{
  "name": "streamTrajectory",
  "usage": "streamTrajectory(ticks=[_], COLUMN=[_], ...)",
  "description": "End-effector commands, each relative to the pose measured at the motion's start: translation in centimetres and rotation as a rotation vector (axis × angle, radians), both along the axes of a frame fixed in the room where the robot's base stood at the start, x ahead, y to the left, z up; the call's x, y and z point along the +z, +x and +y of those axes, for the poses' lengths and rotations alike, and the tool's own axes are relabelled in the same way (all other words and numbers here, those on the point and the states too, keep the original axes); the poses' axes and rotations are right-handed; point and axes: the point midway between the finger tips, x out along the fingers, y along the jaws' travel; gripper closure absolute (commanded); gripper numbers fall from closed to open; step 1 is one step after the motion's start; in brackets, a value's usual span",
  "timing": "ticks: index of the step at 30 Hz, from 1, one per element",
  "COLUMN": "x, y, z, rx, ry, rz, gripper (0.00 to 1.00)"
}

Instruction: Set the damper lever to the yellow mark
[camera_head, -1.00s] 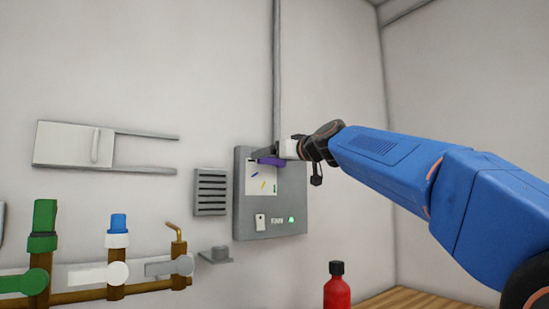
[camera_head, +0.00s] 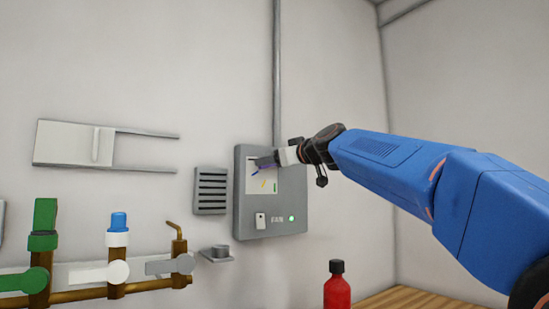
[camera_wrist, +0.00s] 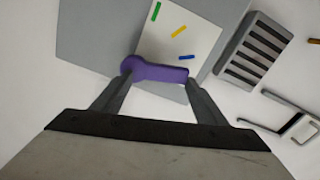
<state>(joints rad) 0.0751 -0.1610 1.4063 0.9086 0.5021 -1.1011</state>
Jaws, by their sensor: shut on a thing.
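The purple damper lever (camera_wrist: 155,70) lies across the lower part of a white plate (camera_wrist: 205,34) on the grey box. Its rounded end is at the left in the wrist view and its narrow end at the right, just beside the blue mark (camera_wrist: 186,57). The yellow mark (camera_wrist: 179,32) lies farther round, then the green mark (camera_wrist: 155,11). My gripper (camera_wrist: 160,80) is shut on the lever, one finger at each end of it in the wrist view. In the head view my gripper (camera_head: 268,160) is at the plate's top and mostly hides the lever.
The grey box (camera_head: 290,190) has a switch and a green light below the plate. A vent (camera_head: 210,191) is to its left, and a conduit (camera_head: 277,70) rises above it. Pipes with valves are at lower left. A red bottle (camera_head: 337,292) stands below the arm.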

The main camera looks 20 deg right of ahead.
Motion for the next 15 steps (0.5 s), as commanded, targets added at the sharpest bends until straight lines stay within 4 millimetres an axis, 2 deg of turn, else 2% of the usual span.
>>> streamTrajectory(ticks=[15], x=[-2.0], y=[0.1], z=[-0.4], rx=[0.0], ry=[-0.452], rz=[-0.147], gripper=[0.74])
